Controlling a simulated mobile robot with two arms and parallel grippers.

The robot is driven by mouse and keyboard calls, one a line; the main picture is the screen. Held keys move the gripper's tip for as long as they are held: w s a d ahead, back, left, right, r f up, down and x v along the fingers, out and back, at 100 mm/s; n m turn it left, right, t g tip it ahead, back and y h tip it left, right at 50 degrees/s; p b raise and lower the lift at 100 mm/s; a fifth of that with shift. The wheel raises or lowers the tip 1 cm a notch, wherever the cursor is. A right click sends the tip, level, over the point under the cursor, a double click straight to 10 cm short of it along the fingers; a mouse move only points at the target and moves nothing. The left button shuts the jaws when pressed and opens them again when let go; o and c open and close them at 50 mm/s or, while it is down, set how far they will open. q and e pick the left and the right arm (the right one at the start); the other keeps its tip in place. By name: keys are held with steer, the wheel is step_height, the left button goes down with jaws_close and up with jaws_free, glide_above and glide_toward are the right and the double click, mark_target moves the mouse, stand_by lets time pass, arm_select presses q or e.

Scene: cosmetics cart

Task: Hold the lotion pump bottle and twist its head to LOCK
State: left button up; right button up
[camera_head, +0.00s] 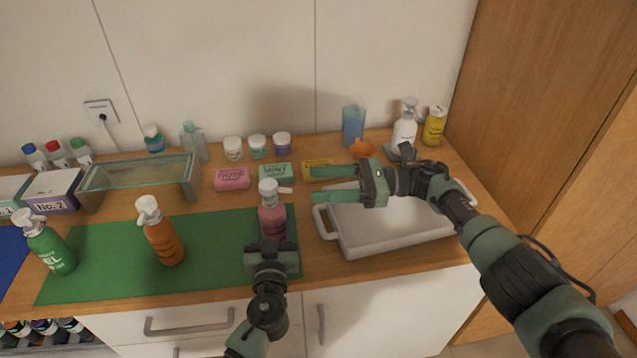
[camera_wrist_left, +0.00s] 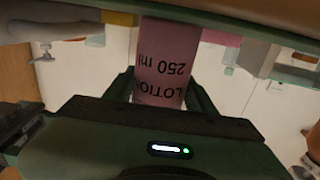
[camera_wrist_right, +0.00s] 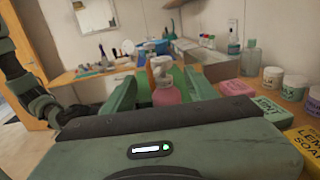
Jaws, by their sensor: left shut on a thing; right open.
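The pink lotion pump bottle (camera_head: 272,221) with a white pump head (camera_head: 270,188) stands upright at the right end of the green mat (camera_head: 105,262). Its nozzle points right in the head view. My left gripper (camera_head: 272,244) is shut on the bottle's body from the front; the left wrist view shows the pink label (camera_wrist_left: 168,62) between the fingers. My right gripper (camera_head: 335,184) is open and empty, right of the pump head and apart from it, fingers pointing left. In the right wrist view the bottle (camera_wrist_right: 166,95) shows beyond and between the open fingers.
An orange pump bottle (camera_head: 164,240) and a green one (camera_head: 50,247) stand to the left. Soap boxes (camera_head: 232,179) and small jars (camera_head: 257,147) stand behind. A white tray (camera_head: 395,238) lies under my right arm. A glass-topped stand (camera_head: 138,172) is back left.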

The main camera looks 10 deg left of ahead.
mark_target(277, 189)
steer(key=shift+s+d+m+t, duration=0.75)
steer(key=shift+s+m+t, duration=1.7)
steer(key=shift+t, duration=1.15)
steer(key=x, duration=1.1)
steer(key=shift+w+a+f, duration=0.15)
steer(key=shift+a+f, duration=0.15)
steer(key=shift+a, duration=0.1)
